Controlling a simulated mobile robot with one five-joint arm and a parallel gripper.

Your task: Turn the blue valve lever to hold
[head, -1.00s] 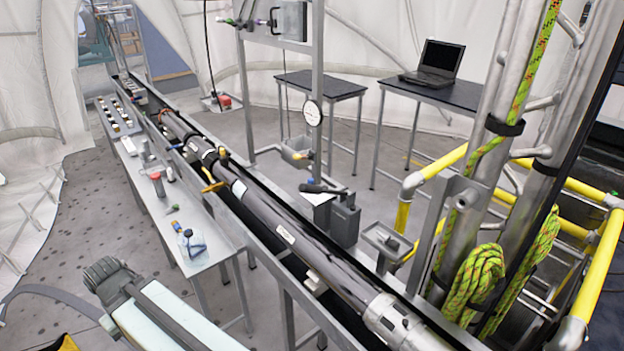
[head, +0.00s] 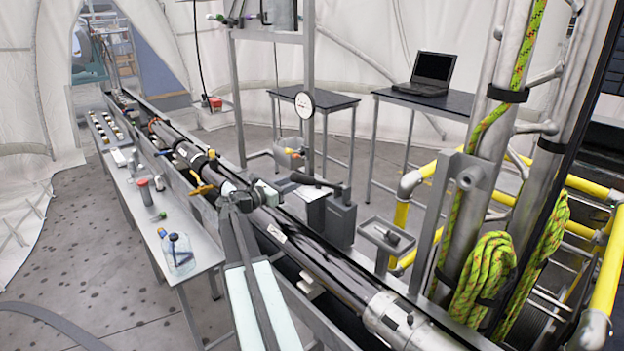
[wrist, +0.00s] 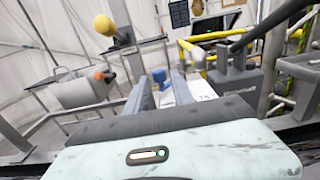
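In the wrist view, my gripper (wrist: 158,92) shows as two grey fingers standing apart, so it is open. A rounded blue knob (wrist: 159,76) shows in the gap between the fingertips; it looks like the end of the blue valve lever. I cannot tell whether a finger touches it, and the lever's body is hidden. In the head view, my gripper (head: 262,190) is over the long dark tube, beside the post with the round dial. I cannot make out the blue knob there.
A yellow ball knob (wrist: 103,25) is up left in the wrist view. A grey block with a black handle (head: 341,218) stands right of my gripper, next to a white sheet (head: 316,210). A grey bin (head: 288,160) is behind. The bench (head: 205,235) is at left.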

